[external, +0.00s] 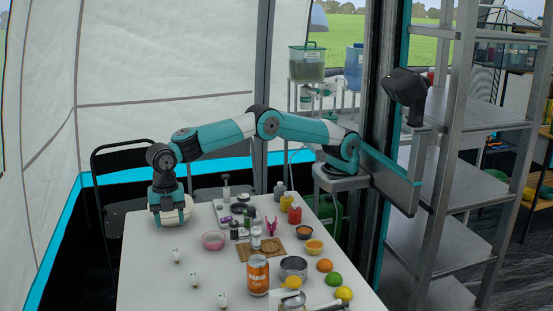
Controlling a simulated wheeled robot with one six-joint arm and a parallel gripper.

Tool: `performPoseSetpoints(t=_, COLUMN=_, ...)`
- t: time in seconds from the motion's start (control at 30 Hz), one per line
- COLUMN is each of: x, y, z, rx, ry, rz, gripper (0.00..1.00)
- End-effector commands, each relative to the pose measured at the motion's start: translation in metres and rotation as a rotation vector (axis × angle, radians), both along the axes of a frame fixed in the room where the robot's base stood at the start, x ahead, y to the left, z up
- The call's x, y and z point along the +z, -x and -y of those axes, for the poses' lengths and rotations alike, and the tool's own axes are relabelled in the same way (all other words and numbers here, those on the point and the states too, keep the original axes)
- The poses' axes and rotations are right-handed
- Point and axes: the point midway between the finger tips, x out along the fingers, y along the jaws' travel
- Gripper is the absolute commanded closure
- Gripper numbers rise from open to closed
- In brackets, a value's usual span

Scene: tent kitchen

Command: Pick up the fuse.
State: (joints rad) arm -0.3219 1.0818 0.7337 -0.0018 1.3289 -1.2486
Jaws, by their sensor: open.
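My gripper (169,218) points down at the back left of the white table (143,268), its fingers on either side of a cream-white rounded object (179,215). I cannot tell whether the fingers touch it. No thing is clearly recognisable as the fuse at this size. Any of these could be the fuse; I cannot tell.
The left side is mostly clear. A black chair (108,180) stands behind; metal shelves (462,185) stand right.

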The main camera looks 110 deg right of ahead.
Motion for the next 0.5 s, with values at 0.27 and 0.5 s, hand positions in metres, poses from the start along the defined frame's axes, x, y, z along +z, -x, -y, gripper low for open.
performPoseSetpoints(t=0.27, x=-0.055, y=0.0, z=0.0, rx=-0.001, ry=0.001, rz=-0.002, gripper=0.46)
performPoseSetpoints(t=0.5, x=-0.073, y=0.001, z=0.001, rx=-0.001, ry=0.001, rz=-0.002, gripper=0.46)
